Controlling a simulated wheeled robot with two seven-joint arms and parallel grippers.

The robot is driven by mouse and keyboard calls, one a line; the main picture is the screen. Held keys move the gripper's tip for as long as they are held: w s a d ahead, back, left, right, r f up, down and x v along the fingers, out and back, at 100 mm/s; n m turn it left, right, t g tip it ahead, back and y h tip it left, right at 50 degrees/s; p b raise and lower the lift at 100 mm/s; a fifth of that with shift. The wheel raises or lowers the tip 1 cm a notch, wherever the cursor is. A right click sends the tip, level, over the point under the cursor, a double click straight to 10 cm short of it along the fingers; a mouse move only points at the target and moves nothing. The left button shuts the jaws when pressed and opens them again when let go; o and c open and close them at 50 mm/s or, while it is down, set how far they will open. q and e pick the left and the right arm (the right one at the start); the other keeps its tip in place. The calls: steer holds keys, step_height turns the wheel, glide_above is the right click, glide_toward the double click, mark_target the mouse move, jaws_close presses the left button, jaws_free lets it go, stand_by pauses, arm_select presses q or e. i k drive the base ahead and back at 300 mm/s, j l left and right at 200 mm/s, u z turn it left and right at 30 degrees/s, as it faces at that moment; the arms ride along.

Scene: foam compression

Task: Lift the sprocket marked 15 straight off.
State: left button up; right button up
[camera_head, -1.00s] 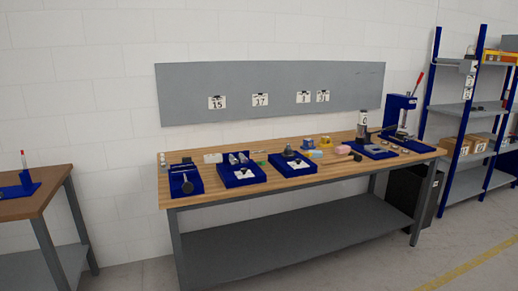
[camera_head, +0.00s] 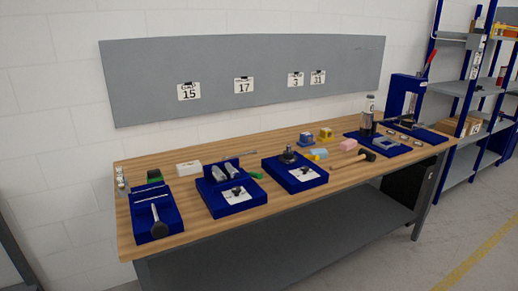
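No sprocket with a readable 15 on it can be made out. A white card marked 15 (camera_head: 188,92) hangs at the left of the grey wall board (camera_head: 140,80). On the bench, the middle blue tray (camera_head: 218,208) holds grey cylindrical parts and a white card with a small dark piece. The blue tray to its right (camera_head: 312,182) holds a dark part with an upright stub (camera_head: 288,154) and another white card. The left blue tray (camera_head: 142,232) holds a long-handled tool with a dark round end (camera_head: 158,229). Neither of my grippers is in view.
The wooden bench (camera_head: 262,212) has a grey lower shelf (camera_head: 260,258). A hammer (camera_head: 365,153), coloured blocks and a blue press (camera_head: 404,98) stand to the right. Cards 17, 3 and 31 also hang on the board. A blue shelf rack is at far right. The floor before the bench is clear.

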mark_target(286, 158)
steer(key=i+l+u, duration=0.25)
steer(key=i, duration=0.25)
steer(key=i+l+u, duration=0.25)
steer(key=i+l, duration=0.15)
steer(key=l+u, duration=0.4)
steer(key=l, duration=1.15)
steer(key=k+l+u, duration=0.1)
steer(key=k+l, duration=0.2)
steer(key=l, duration=0.2)
